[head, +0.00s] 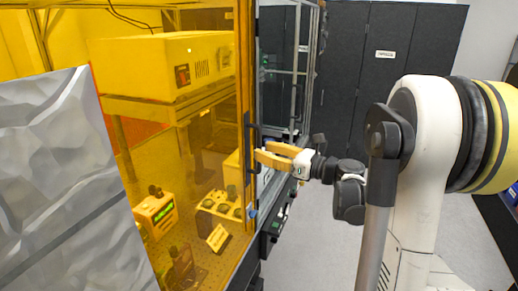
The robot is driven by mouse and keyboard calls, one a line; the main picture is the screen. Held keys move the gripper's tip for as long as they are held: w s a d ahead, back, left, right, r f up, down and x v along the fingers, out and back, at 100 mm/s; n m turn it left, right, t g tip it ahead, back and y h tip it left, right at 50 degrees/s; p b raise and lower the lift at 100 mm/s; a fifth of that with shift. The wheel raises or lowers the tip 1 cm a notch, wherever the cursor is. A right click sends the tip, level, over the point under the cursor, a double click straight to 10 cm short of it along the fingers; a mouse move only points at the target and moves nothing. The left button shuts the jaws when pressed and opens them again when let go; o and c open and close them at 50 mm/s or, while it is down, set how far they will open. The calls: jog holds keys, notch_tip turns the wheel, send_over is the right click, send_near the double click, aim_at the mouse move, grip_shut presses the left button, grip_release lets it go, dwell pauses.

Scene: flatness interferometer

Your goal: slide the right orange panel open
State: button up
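The right orange panel (222,120) is a large see-through amber sheet in a dark frame, standing upright and reaching to the frame's edge near the picture's middle. A dark vertical handle (250,142) is on its right edge. My gripper (262,156) has two yellow fingers pointing left, close to the handle. A gap shows between the fingers. I cannot tell whether they touch the handle or sit just to its right. Part of the panel on the left is hidden by a grey marbled surface.
Behind the panel are a shelf with a boxy instrument (165,62) and several small devices on a bench. Dark cabinets (385,75) stand at the back. Grey floor (320,225) is clear below my arm. The grey marbled slab (60,180) fills the left foreground.

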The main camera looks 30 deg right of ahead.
jog(key=shift+x, duration=1.1)
grip_shut()
